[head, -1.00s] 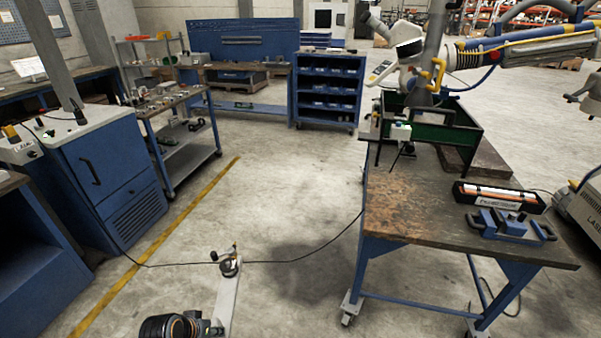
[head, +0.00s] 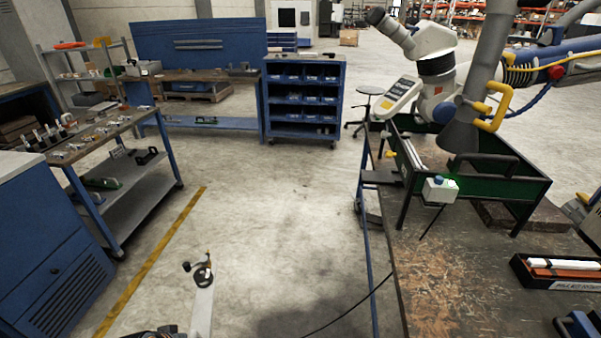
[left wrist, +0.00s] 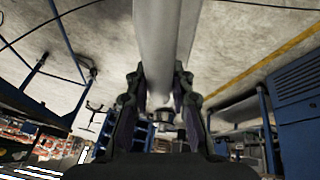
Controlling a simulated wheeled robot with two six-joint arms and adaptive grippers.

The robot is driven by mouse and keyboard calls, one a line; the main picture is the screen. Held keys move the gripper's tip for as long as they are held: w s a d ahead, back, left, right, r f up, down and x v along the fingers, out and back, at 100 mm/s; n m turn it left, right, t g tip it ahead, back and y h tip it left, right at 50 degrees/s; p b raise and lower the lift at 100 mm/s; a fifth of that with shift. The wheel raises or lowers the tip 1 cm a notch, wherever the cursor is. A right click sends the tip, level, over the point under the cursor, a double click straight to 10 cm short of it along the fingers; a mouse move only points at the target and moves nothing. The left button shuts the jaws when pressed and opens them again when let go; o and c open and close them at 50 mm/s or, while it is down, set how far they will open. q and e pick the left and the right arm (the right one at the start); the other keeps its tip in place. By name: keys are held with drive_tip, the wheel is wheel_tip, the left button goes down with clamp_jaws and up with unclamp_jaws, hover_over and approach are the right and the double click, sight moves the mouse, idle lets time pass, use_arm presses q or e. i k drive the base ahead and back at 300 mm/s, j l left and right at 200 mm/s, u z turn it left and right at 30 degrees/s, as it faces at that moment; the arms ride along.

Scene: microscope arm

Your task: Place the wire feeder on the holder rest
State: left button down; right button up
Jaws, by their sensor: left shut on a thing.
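The wire feeder (head: 203,305) is a pale, flat bar with a small dark spool-like part at its top, at the bottom of the head view. In the left wrist view the grey bar (left wrist: 165,45) runs between the fingers of my left gripper (left wrist: 162,100), which is shut on it. In the head view only a dark bit of my left arm shows at the bottom edge. The feeder is well left of the workbench, apart from it. I cannot tell for certain which part is the holder rest; a dark flat plate (head: 382,178) juts from the left of the green frame. My right gripper is out of view.
The wooden workbench (head: 440,290) at the right carries a green open frame (head: 500,190), a small white box (head: 440,189) and a black tray (head: 560,272). A microscope arm (head: 435,65) hangs above. A thin black cable runs to the bench. The middle floor is clear.

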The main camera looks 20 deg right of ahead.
sight(374, 175)
drive_tip(key=i, duration=2.15)
drive_tip(key=i+j+z, duration=0.2)
drive_tip(key=i, duration=0.65)
drive_tip(key=l+z, duration=0.1)
drive_tip(key=z, duration=1.85)
